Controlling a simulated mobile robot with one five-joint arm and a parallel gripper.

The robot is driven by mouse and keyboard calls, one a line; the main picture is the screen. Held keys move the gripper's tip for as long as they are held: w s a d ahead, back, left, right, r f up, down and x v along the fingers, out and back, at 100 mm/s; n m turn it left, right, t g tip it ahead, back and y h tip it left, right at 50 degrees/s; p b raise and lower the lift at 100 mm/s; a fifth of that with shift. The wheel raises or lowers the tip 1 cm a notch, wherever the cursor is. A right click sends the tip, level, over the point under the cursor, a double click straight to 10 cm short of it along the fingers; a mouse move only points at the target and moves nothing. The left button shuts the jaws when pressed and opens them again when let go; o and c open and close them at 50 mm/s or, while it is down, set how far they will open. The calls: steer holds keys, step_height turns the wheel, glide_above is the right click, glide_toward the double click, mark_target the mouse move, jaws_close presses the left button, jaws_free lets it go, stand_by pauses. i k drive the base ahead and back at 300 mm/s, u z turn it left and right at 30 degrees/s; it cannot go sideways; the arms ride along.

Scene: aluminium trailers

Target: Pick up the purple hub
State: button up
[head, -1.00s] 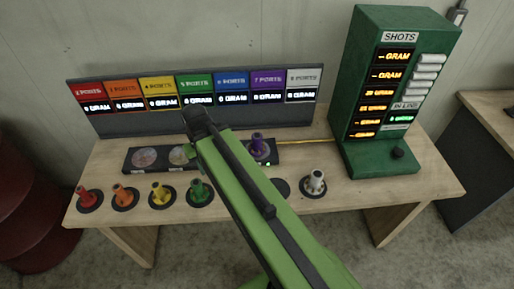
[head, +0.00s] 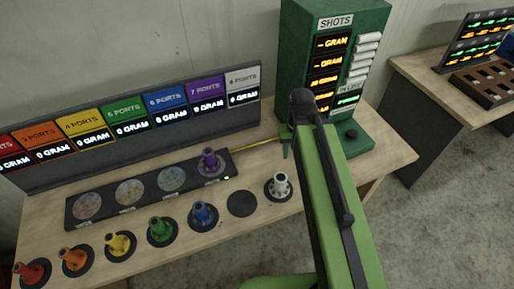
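The purple hub (head: 209,161) stands upright on the right end of a long dark tray (head: 105,205) on the wooden table. It is to the left of my green arm, clear of it and fully visible. My arm reaches up from the bottom right to a black joint in front of the green shots box.
Red, orange, yellow, green, blue (head: 203,214) and white (head: 279,185) hubs stand on dark discs along the front. One disc (head: 242,203) between blue and white is empty. Behind are a display panel (head: 30,181) and the green shots box (head: 355,18). Another table (head: 415,72) is at right.

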mark_target(210, 163)
steer(key=z, duration=1.2)
steer(key=k, duration=2.05)
steer(key=u, duration=1.85)
steer(key=i, duration=1.7)
steer(key=u, duration=0.1)
